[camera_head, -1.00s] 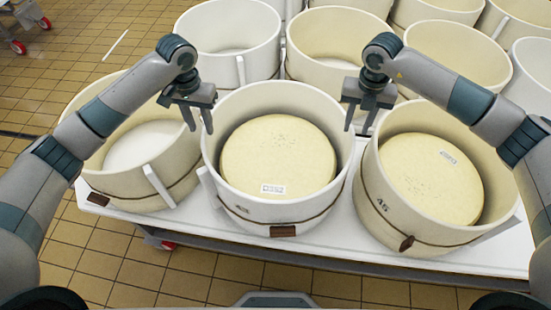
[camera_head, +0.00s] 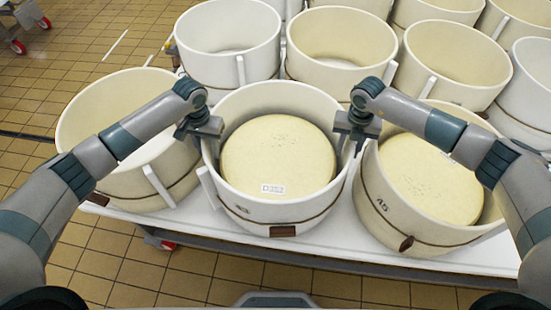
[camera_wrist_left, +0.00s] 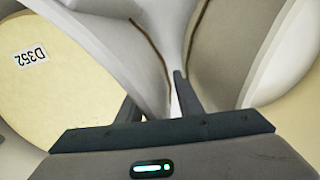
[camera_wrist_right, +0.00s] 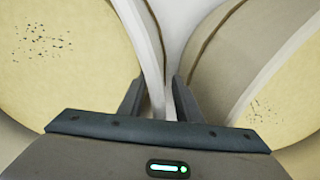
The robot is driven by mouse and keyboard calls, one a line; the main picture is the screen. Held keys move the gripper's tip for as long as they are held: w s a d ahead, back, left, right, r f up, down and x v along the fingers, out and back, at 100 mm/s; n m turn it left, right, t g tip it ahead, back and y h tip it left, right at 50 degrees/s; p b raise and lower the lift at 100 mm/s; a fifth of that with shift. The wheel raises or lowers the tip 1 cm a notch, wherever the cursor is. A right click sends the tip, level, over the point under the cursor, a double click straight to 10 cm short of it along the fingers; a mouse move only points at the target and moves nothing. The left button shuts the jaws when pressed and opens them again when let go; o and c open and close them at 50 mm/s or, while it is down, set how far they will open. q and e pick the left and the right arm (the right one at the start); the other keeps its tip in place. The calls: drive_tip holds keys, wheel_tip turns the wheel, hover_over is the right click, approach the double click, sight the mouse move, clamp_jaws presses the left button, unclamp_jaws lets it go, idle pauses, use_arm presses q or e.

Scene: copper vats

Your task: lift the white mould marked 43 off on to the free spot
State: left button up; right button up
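The white mould marked 43 (camera_head: 258,211) stands upright in the front row, between two other moulds, with a pale yellow cheese labelled D352 (camera_head: 280,160) inside. Its number is faint on the front left wall. My left gripper (camera_head: 202,134) is at its left rim. In the left wrist view the open fingers (camera_wrist_left: 155,108) straddle its wall (camera_wrist_left: 110,45), one inside and one outside. My right gripper (camera_head: 355,140) is at its right rim. In the right wrist view its open fingers (camera_wrist_right: 158,102) also straddle the wall, with gaps showing. I cannot make out the free spot.
Mould 45 (camera_head: 400,228) with a cheese stands close on the right. An empty-looking white mould (camera_head: 125,182) stands close on the left. Several more moulds crowd behind. All stand on a white table (camera_head: 340,240), with a narrow bare strip at its front edge.

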use_arm(q)
clamp_jaws()
use_arm(e)
clamp_jaws()
use_arm(q)
drive_tip(key=shift+w+r, duration=0.1)
drive_tip(key=shift+r, duration=0.05)
use_arm(e)
drive_tip(key=shift+w+d+r, duration=0.1)
drive_tip(key=shift+r, duration=0.05)
idle(0.9)
